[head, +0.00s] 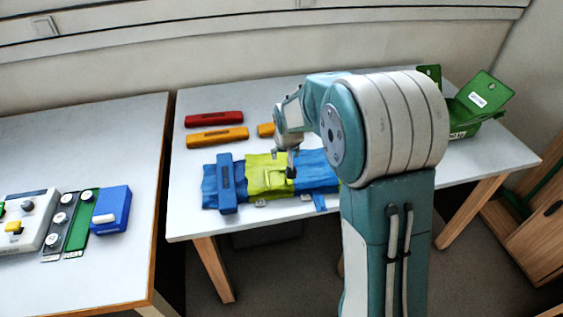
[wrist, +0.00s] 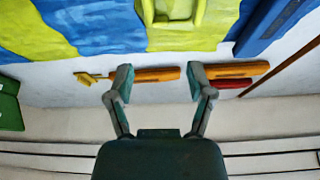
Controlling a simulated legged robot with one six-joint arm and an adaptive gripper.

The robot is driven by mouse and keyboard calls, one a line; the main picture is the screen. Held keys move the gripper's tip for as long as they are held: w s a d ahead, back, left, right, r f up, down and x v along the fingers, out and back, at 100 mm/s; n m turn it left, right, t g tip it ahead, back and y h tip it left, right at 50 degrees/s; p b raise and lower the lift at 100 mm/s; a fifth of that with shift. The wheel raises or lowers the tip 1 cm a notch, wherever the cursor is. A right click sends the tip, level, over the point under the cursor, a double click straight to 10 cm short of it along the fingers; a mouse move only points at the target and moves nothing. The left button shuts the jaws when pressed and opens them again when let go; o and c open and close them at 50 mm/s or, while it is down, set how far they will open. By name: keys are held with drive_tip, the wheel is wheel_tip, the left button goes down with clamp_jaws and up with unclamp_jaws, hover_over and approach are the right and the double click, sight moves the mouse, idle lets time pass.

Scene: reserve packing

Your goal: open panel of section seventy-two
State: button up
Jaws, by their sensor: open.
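A soft pack lies flat on the right table, with a yellow-green section (head: 265,172) between blue sections (head: 316,170). I cannot read a number on any section, so I cannot tell which is seventy-two. The yellow-green section has a raised yellow handle-like piece (head: 273,181), which also shows at the top edge of the wrist view (wrist: 175,12). My gripper (head: 291,168) hangs over the right side of the yellow-green section. In the wrist view my gripper (wrist: 160,88) is open, with its fingers spread and nothing between them. The arm hides part of the pack's right end.
A blue bar (head: 227,184) lies across the pack's left part. A red bar (head: 214,118) and an orange bar (head: 218,137) lie behind it. A green box (head: 465,122) with raised lid stands at right. The left table holds knobbed units (head: 70,220) and a blue box (head: 112,209).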

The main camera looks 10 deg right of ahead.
sight(282, 168)
drive_tip(key=x, duration=1)
drive_tip(key=shift+f, duration=0.2)
drive_tip(key=shift+c, duration=0.3)
